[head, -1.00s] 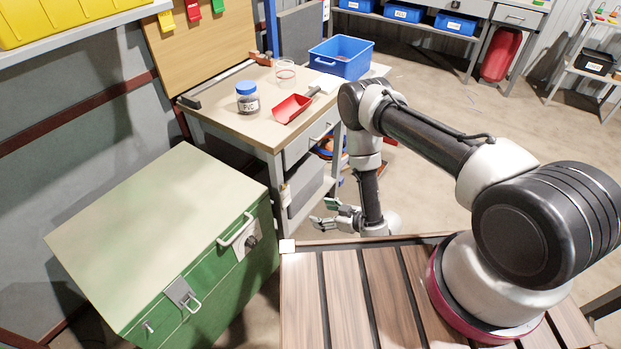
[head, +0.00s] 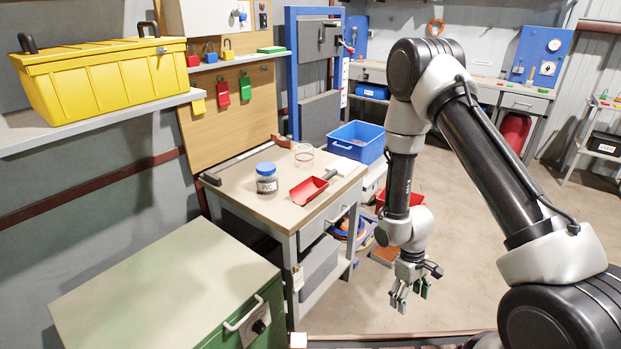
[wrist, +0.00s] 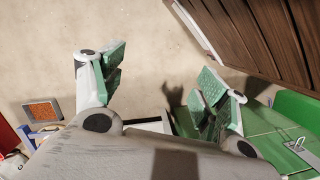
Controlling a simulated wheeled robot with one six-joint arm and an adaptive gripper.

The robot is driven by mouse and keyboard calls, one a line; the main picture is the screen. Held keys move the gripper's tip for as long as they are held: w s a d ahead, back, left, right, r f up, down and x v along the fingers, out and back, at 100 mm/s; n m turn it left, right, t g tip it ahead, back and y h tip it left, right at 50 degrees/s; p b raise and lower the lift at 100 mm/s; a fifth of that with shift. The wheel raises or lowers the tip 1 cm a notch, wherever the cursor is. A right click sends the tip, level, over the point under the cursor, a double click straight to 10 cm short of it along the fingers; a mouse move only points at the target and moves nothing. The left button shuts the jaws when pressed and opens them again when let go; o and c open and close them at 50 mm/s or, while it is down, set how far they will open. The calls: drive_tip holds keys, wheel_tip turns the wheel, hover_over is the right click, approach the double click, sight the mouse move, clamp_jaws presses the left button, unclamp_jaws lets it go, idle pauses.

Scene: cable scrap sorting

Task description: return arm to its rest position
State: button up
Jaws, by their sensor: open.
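My gripper (head: 408,297) hangs pointing down at the end of my folded arm, to the right of the workbench and above the floor. Its fingers are apart with nothing between them. In the wrist view my gripper (wrist: 160,85) shows two green-padded fingers spread wide, with bare floor between them. My arm (head: 480,150) rises over the right side of the head view and bends down at the elbow.
A green chest (head: 165,275) stands at front left. A yellow toolbox (head: 105,80) sits on a shelf. The floor (head: 465,220) right of the bench is open.

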drive_tip(key=s+d+r+m+t, duration=0.2)
drive_tip(key=s+r, duration=0.3)
drive_tip(key=r, duration=1.1)
drive_tip(key=s+d+r+m+t, duration=0.2)
drive_tip(key=s+d+r, duration=0.1)
drive_tip(key=r, duration=1.3)
drive_tip(key=s+d+r+m+t+y, duration=0.1)
drive_tip(key=s+r, duration=0.5)
drive_tip(key=r, duration=1)
drive_tip(key=shift+s+d+r+m+t, duration=0.3)
drive_tip(key=shift+d+m+t, duration=0.3)
drive_tip(key=shift+d+t, duration=0.4)
drive_tip(key=shift+d, duration=0.1)
